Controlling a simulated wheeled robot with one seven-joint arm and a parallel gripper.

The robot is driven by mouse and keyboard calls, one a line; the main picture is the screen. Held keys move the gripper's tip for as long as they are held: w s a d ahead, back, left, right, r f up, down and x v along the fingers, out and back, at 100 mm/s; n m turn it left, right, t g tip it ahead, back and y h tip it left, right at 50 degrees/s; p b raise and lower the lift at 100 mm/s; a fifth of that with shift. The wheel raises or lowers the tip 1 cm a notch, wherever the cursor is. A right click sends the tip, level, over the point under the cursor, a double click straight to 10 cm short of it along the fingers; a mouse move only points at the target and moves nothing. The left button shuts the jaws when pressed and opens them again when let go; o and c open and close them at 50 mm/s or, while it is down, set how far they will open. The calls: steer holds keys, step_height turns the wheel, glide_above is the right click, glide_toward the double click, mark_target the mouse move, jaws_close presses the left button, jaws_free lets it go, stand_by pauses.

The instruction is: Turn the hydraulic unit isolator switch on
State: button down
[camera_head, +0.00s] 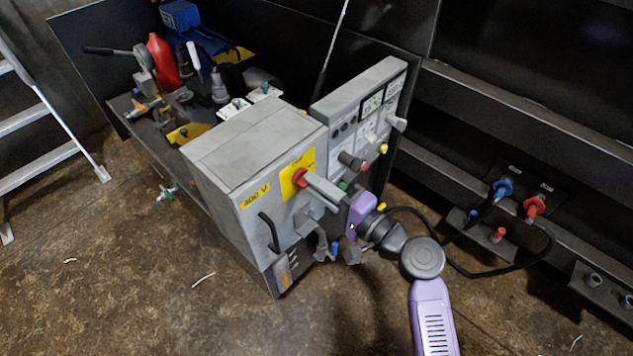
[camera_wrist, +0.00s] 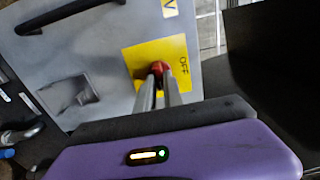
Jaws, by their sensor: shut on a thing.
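The isolator switch is a red rotary knob (camera_head: 300,177) on a yellow plate (camera_head: 307,166) on the front of the grey 400 V cabinet (camera_head: 222,174). My gripper (camera_head: 305,181) reaches the knob from the lower right, and its fingers are closed around it. In the wrist view the red knob (camera_wrist: 159,69) sits between the tips of my gripper (camera_wrist: 158,76), on the yellow plate (camera_wrist: 155,62). The word OFF shows on the plate to the right of the knob. The fingers hide part of the knob, so its exact angle is unclear.
A black handle (camera_head: 269,232) is on the cabinet front, left of my arm. A grey control panel (camera_head: 360,115) with knobs and buttons stands to the right. Blue and red hose couplings (camera_head: 502,188) sit farther right. Open floor lies in front at the left.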

steer(key=shift+f, duration=0.1)
stand_by(0.3)
steer(key=c, duration=1.5)
jaws_free()
steer(key=shift+o, duration=0.2)
steer(key=v, duration=0.8)
